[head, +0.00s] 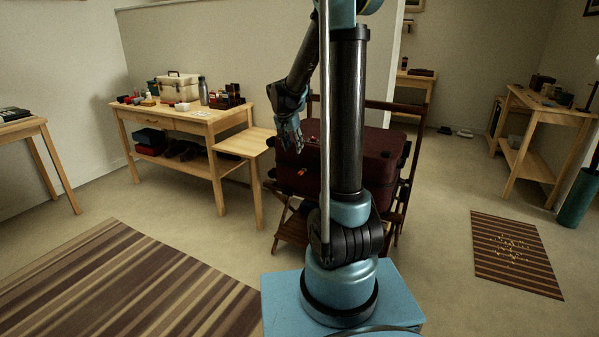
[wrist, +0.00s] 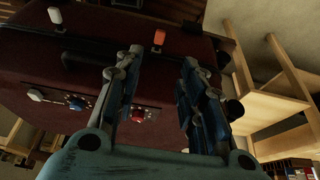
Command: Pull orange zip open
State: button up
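A dark red suitcase (head: 382,155) rests on a dark wooden folding rack. It fills much of the wrist view (wrist: 190,50). The orange zip pull (head: 302,173) hangs on its front at the left. In the wrist view the orange pull (wrist: 159,38) shows just beyond my fingertips, roughly between them. My gripper (head: 289,143) is above and left of the pull in the head view. In the wrist view my gripper (wrist: 161,59) has its two fingers spread apart with nothing between them. It is apart from the pull as far as I can see.
A white tag (wrist: 55,15), another white tag (wrist: 35,95), a dial (wrist: 76,104) and a red knob (wrist: 138,114) are on the suitcase. A wooden workbench (head: 180,118) with a small side table (head: 243,142) stands left of the rack (head: 292,232).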

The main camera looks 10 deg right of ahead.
aim_at(300, 172)
jog(key=x, duration=1.5)
jog(key=shift+f, duration=0.1)
grip_shut()
